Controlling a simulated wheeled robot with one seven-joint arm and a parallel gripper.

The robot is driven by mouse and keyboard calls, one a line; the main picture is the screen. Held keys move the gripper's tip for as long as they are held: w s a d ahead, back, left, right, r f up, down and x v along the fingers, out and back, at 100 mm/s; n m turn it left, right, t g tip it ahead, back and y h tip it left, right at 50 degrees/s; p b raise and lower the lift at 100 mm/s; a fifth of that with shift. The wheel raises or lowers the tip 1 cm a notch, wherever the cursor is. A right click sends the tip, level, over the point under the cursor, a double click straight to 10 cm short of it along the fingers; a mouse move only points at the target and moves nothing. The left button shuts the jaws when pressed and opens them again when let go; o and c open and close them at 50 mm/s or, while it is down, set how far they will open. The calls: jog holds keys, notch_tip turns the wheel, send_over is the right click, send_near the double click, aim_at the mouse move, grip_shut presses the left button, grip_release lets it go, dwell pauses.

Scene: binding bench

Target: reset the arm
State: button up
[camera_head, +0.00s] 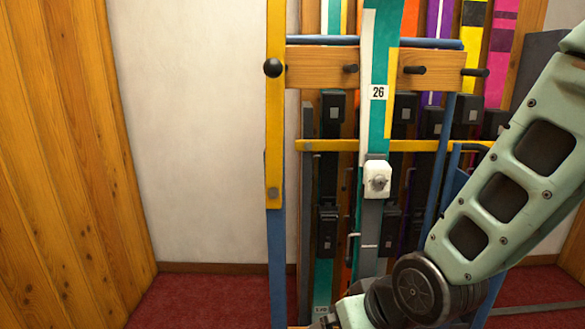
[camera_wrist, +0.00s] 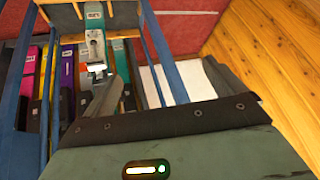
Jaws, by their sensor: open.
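My arm (camera_head: 500,200) comes in from the right edge of the head view and slopes down and left to a dark round joint near the bottom edge. It stands in front of the lower right part of a ski rack. My gripper (camera_wrist: 165,85) shows in the wrist view as two dark fingers spread wide apart. It is open, with nothing seen held between the fingers. Its fingers do not show in the head view, which cuts off at the bottom.
The rack's blue and yellow frame (camera_head: 275,120) holds several colored skis. A teal ski marked 26 (camera_head: 378,60) stands in front, with a white block (camera_head: 377,180) on it. Black-knobbed pegs stick out of a wooden bar (camera_head: 320,70). Red carpet (camera_head: 205,300) lies clear at left.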

jog(key=s+d+r+n+g+h, duration=0.2)
jog(key=s+d+r+g, duration=0.1)
jog(key=s, duration=0.4)
jog(key=s+d+r+n+g+h, duration=0.1)
jog(key=s+d+r+n+g, duration=0.15)
jog(key=s, duration=0.45)
notch_tip(320, 180, up, 19)
jog(key=p, duration=1.8)
jog(key=shift+s, duration=0.25)
jog(key=shift+a+m, duration=0.1)
jog(key=shift+m, duration=0.15)
